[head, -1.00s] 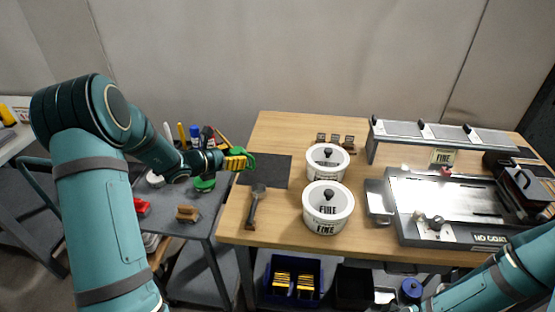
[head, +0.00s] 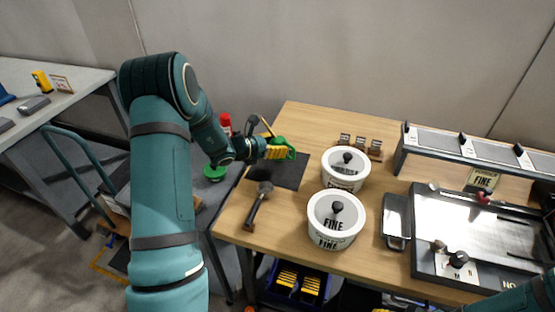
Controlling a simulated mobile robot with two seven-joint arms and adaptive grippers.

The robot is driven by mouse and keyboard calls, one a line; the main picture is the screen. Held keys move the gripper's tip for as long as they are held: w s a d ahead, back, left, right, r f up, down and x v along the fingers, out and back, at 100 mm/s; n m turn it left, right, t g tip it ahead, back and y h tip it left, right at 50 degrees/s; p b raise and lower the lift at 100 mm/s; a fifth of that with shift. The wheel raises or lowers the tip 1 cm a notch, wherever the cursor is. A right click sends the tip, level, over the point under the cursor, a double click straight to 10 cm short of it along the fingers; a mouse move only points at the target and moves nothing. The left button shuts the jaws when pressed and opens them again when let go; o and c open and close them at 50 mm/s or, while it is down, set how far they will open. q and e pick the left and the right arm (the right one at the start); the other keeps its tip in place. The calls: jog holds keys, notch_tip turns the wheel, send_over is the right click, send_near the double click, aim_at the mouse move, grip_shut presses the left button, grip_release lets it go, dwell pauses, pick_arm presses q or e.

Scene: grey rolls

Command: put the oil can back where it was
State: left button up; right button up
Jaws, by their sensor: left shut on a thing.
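My left gripper (head: 277,152), with yellow and black fingers, is shut on a green thing (head: 283,143), which I take to be the oil can. The fingers and wrist hide much of it. A thin brownish spout-like line shows just above the wrist. The gripper is over the far left part of the wooden table (head: 300,118), by the dark mat (head: 290,172). I cannot tell whether the can touches the mat. Only a piece of my right arm shows at the bottom right corner; its gripper is out of view.
A hammer-like tool (head: 258,205) lies in front of the mat. Two white lidded tubs (head: 335,238) marked FINE stand to its right, with small blocks (head: 360,144) behind. A metal tray (head: 480,230) fills the right side. A green disc (head: 214,172) is left of the table.

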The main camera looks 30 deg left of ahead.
pick_arm(q)
notch_tip(320, 180, down, 5)
jog(key=shift+w+r+b, duration=0.1)
jog(key=shift+b, duration=0.35)
jog(key=o, duration=1)
jog(key=shift+s+a+r, duration=0.1)
jog(key=shift+s+r, duration=0.05)
jog(key=shift+s, duration=0.1)
jog(key=p+v, duration=0.1)
jog(key=v, duration=1)
jog(key=shift+s+p, duration=0.25)
jog(key=shift+p, duration=0.1)
